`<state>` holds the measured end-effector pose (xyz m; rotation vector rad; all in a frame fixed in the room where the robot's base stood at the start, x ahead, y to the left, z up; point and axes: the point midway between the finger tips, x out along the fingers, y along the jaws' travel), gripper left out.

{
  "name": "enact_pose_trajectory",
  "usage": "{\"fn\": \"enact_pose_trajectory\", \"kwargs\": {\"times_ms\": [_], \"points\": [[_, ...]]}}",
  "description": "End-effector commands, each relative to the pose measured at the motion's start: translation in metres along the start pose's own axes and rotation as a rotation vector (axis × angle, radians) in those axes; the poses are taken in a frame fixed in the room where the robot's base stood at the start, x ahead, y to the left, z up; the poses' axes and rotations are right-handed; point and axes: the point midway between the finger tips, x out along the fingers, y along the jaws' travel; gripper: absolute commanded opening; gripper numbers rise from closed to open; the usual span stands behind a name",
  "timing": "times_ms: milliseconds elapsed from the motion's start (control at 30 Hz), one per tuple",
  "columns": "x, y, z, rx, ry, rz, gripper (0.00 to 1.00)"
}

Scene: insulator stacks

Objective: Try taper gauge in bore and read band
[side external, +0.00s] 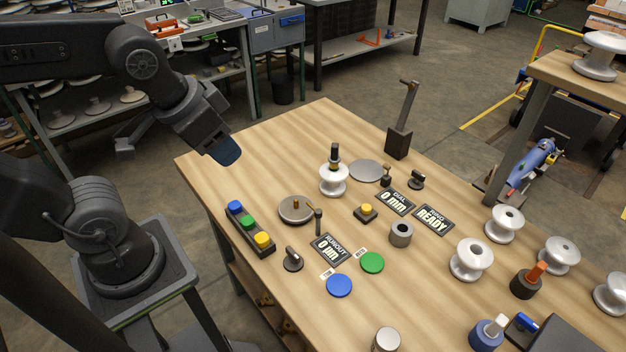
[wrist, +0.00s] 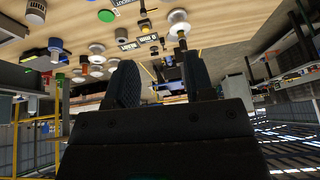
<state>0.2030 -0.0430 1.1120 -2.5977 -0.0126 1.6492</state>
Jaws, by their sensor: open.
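A white spool insulator (side external: 333,184) stands on the wooden bench. A dark-handled piece with a brass-coloured collar (side external: 334,157), looking like the taper gauge, stands upright at its top centre. Its lower end is hidden, so depth and band cannot be read. My gripper (side external: 226,153) is up to the left, apart from the insulator, above the bench's left corner. In the wrist view my gripper (wrist: 160,82) shows two dark fingers spread with nothing between them.
The bench (side external: 300,130) also bears a button strip (side external: 248,229), a round turntable (side external: 296,209), a grey ring (side external: 400,234), a tall post stand (side external: 400,135) and signs reading DIAL 0 mm, RING READY and RUNOUT 0. More insulators (side external: 471,260) stand right. The bench's far left is clear.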

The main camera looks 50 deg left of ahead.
Motion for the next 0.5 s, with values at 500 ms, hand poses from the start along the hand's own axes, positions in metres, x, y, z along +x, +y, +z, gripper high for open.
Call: {"fn": "enact_pose_trajectory", "kwargs": {"times_ms": [500], "points": [[-0.0098, 0.0048, -0.0058, -0.052, 0.053, 0.041, 0.48]]}}
